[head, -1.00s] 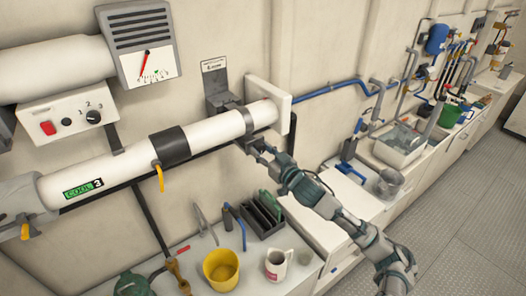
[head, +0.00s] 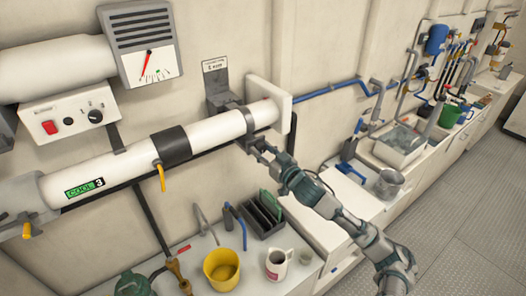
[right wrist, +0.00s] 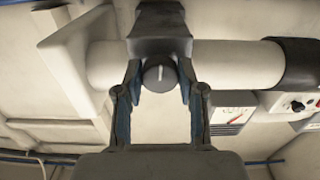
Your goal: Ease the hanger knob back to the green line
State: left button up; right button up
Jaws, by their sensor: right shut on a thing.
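The hanger knob (right wrist: 158,75) is a dark round knob with a pale pointer mark, under the grey hanger bracket (right wrist: 160,35) that wraps the white pipe (right wrist: 232,62). In the head view the hanger (head: 222,95) is fixed to the wall near the pipe's right end. My right gripper (right wrist: 159,78) is shut on the knob, one finger on each side; it also shows in the head view (head: 252,146), where it hides the knob. A gauge (head: 142,45) has a red needle pointing nearly straight up, left of a small green mark (head: 157,72). My left gripper is not in view.
A switch box (head: 68,118) with a red switch hangs on the wall. Below the pipe, the counter holds a yellow pot (head: 221,270), a mug (head: 277,264) and a dark rack (head: 262,216). A yellow lever (head: 161,178) hangs from the pipe. The floor at right is clear.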

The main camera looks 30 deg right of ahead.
jog(key=shift+f, duration=0.15)
jog(key=o, duration=1.1)
jog(key=shift+o, duration=0.2)
jog(key=shift+w+d, duration=0.1)
jog(key=shift+d, duration=0.05)
jog(key=s+d, duration=0.1)
jog(key=s, duration=1.1)
